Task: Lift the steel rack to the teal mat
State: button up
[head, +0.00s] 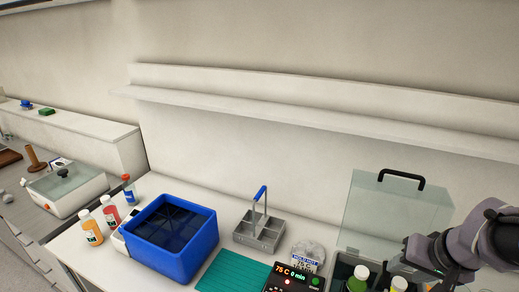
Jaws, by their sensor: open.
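The steel rack (246,236) stands upright on the white bench in the head view, right of the blue tub. It is grey with open compartments that look empty, and a tall handle with a blue grip (261,192). The teal mat (232,272) lies flat just in front of the rack, cut off by the bottom edge of the picture. The rack is behind the mat, not on it. My gripper (398,268) is at the lower right, well to the right of the rack and apart from it. It is open; its fingertips are small and partly hidden.
A blue tub (199,257) with dark contents stands left of the mat. A display reading 75 C (290,275) is right of the mat. Orange and red bottles (91,228) are at left.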

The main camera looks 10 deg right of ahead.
aim_at(389, 278)
jog(key=b+x, duration=0.1)
jog(key=x, duration=0.7)
jog(key=shift+s+d+b, duration=0.1)
jog(key=shift+s+b, duration=0.05)
jog(key=shift+b, duration=0.2)
jog(key=b+x, duration=0.1)
jog(key=x, duration=0.5)
jog(key=shift+w, duration=0.4)
jog(key=shift+s+r, duration=0.1)
jog(key=shift+r, duration=0.1)
jog(key=shift+c, duration=0.4)
jog(key=shift+d, duration=0.1)
grip_shut()
